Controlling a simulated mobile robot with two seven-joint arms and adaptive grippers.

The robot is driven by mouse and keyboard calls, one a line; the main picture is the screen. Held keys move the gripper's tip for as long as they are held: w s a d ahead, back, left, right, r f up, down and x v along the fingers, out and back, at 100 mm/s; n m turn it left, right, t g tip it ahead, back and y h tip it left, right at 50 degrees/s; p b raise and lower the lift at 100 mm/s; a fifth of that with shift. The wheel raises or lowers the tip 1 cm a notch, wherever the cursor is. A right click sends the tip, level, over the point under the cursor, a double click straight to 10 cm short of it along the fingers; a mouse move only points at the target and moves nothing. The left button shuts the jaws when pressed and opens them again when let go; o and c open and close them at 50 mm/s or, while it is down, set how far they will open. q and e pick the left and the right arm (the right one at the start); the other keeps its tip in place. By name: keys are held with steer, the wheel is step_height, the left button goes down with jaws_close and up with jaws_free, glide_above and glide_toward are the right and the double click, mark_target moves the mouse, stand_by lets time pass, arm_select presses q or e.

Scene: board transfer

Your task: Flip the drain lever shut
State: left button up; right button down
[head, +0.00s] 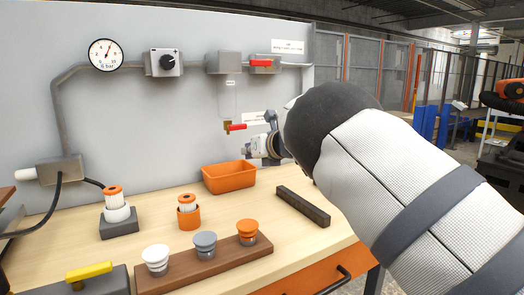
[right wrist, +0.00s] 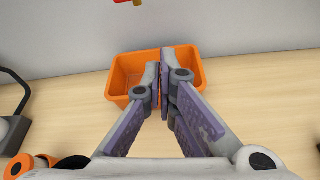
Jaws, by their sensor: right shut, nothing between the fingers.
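The red drain lever (head: 238,127) sits on a small brass valve (head: 227,126) under the clear filter bowl (head: 228,98) on the grey panel. A bit of red, probably this lever, shows at the top edge of the right wrist view (right wrist: 138,2). My right gripper (head: 247,148) is just below and to the right of the lever, with a gap that I cannot judge exactly. Its fingers are shut and empty in the right wrist view (right wrist: 163,62). My left gripper is not in view.
An orange bin (head: 228,179) stands on the bench below the lever. A dark bar (head: 302,206) lies to the right. Several capped parts and a brown rack (head: 215,264) stand in front.

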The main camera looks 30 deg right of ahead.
steer(key=v, duration=0.6)
steer(key=shift+s+a+r, duration=0.25)
steer(key=shift+s+a, duration=0.15)
